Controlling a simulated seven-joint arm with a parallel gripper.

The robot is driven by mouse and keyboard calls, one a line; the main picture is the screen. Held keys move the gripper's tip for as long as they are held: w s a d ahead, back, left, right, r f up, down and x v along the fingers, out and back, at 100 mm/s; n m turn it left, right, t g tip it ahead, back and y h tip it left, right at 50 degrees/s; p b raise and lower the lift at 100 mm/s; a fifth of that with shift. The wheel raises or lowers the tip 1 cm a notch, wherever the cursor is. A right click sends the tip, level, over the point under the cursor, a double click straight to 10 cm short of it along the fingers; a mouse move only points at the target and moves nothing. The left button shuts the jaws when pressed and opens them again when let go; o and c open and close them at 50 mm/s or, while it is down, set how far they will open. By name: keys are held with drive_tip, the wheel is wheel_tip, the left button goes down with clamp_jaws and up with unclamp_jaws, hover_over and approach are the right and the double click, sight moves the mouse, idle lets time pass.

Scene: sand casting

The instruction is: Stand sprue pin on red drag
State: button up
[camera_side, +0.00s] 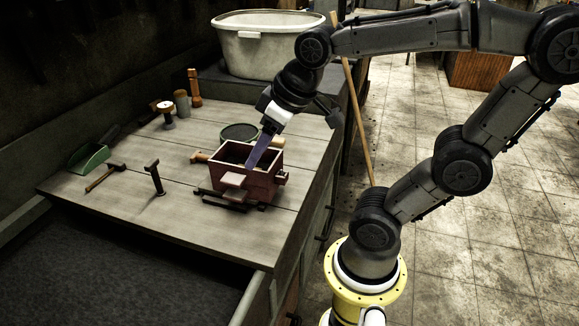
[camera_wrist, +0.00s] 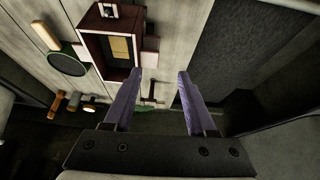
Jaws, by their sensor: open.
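The red drag (camera_side: 262,186) is an open box on the bench with lugs on its sides; the wrist view shows it (camera_wrist: 84,30) at upper left with a tan block (camera_wrist: 121,48) inside. An orange-brown turned wooden pin (camera_side: 194,88), likely the sprue pin, stands upright at the bench's back; it also shows in the wrist view (camera_wrist: 57,104). A shorter grey-brown cylinder (camera_side: 182,103) stands beside it, so which is the sprue pin is not certain. My gripper (camera_side: 250,166) is open and empty, its purple fingers over the drag's near side in the side view. The wrist view shows the fingers (camera_wrist: 160,75) apart.
A rammer (camera_side: 166,115), green scoop (camera_side: 90,158), hammer (camera_side: 104,177) and upright T-handled tool (camera_side: 155,178) stand or lie left of the drag. A round green-rimmed sieve (camera_side: 239,131) lies behind it. A white tub (camera_side: 268,48) stands at the back. The front left planks are clear.

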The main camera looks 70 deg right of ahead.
drive_tip(key=s, duration=0.2)
drive_tip(key=s+a+f, duration=0.1)
drive_tip(key=s, duration=0.1)
drive_tip(key=s+f, duration=0.1)
drive_tip(key=s, duration=0.1)
drive_tip(key=shift+s+a, duration=0.4)
drive_tip(key=shift+c, duration=0.2)
